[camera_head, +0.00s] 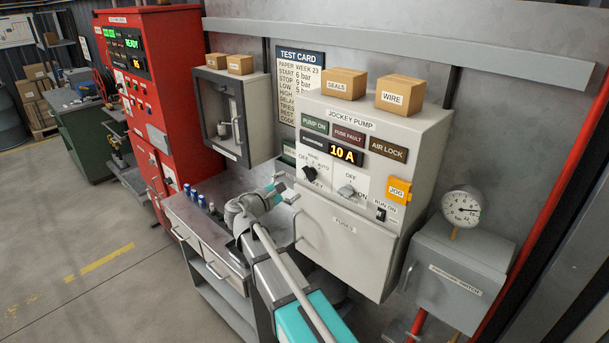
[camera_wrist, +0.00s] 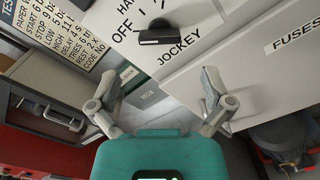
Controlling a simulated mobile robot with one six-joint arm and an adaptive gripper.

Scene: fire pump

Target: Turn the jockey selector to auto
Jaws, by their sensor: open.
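The jockey selector is a black knob (camera_head: 309,172) at the left of the cream jockey pump panel (camera_head: 350,232). In the wrist view the knob (camera_wrist: 162,33) sits at the top middle, above the word JOCKEY. Its bar lies nearly level there, with one end towards the OFF mark. HAND and AUTO marks show in the head view; AUTO is outside the wrist view. My gripper (camera_head: 283,188) is just left of the panel near the knob. In the wrist view my gripper (camera_wrist: 160,85) has its fingers wide apart, empty, below the knob and not touching it.
A white OFF/ON switch (camera_head: 346,191), orange JOG button (camera_head: 398,190) and small black switch (camera_head: 381,213) are on the same panel. A handled FUSES door (camera_head: 335,240) lies below. A grey glass-fronted box (camera_head: 232,115) hangs left; a drawer bench (camera_head: 205,245) stands beneath.

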